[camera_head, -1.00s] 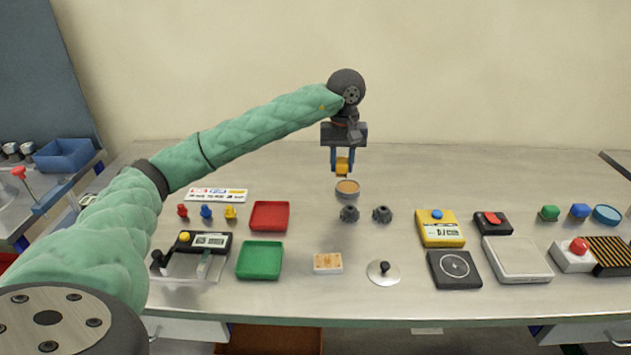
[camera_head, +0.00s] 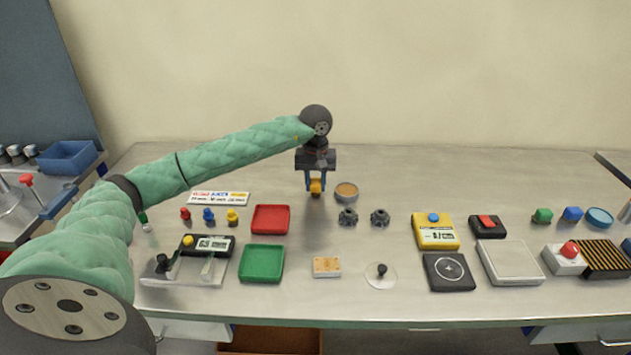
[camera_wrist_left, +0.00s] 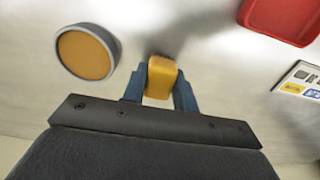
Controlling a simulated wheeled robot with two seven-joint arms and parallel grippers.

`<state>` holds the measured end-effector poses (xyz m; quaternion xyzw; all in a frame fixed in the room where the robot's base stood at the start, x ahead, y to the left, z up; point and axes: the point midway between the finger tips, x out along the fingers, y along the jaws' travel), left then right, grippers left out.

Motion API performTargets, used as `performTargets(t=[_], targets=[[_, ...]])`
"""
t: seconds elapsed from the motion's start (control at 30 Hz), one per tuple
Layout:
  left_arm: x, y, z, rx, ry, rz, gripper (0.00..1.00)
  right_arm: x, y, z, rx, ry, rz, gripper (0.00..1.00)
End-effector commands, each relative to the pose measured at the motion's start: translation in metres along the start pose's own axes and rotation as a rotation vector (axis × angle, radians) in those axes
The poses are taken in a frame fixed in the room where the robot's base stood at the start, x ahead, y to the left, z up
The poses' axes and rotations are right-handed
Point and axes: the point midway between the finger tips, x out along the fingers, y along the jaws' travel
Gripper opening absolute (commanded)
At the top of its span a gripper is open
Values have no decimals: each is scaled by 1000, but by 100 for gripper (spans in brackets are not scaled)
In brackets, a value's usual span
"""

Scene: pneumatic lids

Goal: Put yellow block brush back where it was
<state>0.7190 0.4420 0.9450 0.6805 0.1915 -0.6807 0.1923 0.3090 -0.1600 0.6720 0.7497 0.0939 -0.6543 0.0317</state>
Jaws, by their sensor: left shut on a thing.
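My left gripper (camera_head: 316,188) is shut on the yellow block brush (camera_head: 316,187), held between its blue fingers. The brush also shows in the left wrist view (camera_wrist_left: 161,76), gripped at the fingertips (camera_wrist_left: 160,88). It hangs just above or at the bare table, left of the round grey dish with an orange-brown filling (camera_head: 346,191); I cannot tell if it touches the table. The dish also shows in the left wrist view (camera_wrist_left: 84,54), apart from the brush. My right gripper is not in view.
A red tray (camera_head: 271,219) and a green tray (camera_head: 262,263) lie to the left and nearer. Two dark knobs (camera_head: 347,218) stand in front of the dish. A label strip (camera_head: 220,198) lies at the left. Bare table surrounds the gripper behind and in front.

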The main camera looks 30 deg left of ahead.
Motion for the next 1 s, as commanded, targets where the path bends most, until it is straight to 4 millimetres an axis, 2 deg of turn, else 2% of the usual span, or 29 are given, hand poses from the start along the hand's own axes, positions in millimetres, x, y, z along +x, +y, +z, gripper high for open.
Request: performTargets(t=[0.13, 0.53, 0.57, 0.63, 0.67, 1.0], targets=[[4, 0, 0, 0, -1, 0, 7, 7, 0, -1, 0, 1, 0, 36], [7, 0, 0, 0, 0, 0, 7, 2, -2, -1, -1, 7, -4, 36], [6, 0, 0, 0, 0, -1, 34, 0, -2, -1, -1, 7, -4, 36], [6, 0, 0, 0, 0, -1, 48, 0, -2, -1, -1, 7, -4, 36], [6, 0, 0, 0, 0, -1, 50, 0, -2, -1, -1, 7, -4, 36], [4, 0, 0, 0, 0, 0, 50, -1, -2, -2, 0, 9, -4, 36]])
